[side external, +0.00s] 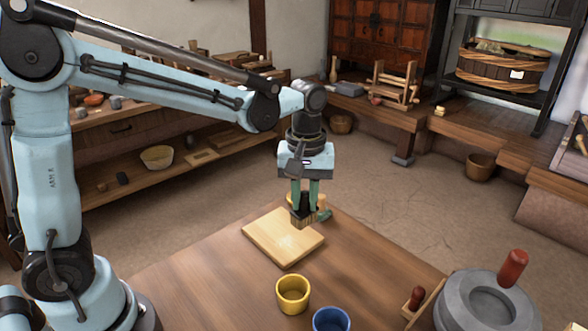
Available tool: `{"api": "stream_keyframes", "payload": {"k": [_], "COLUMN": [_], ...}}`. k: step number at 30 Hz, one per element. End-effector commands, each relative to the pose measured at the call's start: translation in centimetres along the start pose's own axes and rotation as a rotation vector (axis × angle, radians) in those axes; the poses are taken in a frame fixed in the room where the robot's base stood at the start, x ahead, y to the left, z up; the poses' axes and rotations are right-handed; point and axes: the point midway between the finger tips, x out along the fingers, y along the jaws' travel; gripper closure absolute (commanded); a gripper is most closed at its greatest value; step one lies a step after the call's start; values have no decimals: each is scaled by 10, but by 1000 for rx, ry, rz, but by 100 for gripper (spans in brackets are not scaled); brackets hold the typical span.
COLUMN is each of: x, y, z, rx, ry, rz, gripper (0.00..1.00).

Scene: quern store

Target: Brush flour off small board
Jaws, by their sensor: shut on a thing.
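The small board (268,240) is a pale wooden rectangle lying flat on the brown table. A slightly lighter patch shows near its middle, but I cannot tell whether it is flour. My gripper (304,197) points down above the board's far right part. Its green fingers are shut on a dark brush (303,213) with tan bristles facing down. The bristles are at or just above the board; I cannot tell whether they touch. The fingers hide part of the brush.
A yellow cup (293,295) and a blue cup (331,320) stand in front of the board. A grey quern (485,308) with a red handle (513,267) is at the right. A small yellow and teal item, partly hidden, shows behind my gripper. The table's left front is clear.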

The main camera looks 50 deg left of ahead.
Motion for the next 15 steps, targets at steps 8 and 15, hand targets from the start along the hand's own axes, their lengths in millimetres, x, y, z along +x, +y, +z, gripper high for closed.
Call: {"api": "stream_keyframes", "payload": {"k": [8,15], "x": [-16,-18], "y": [0,0], "z": [0,0], "rx": [0,0], "ry": [0,0], "rz": [0,0], "gripper": [100,100]}}
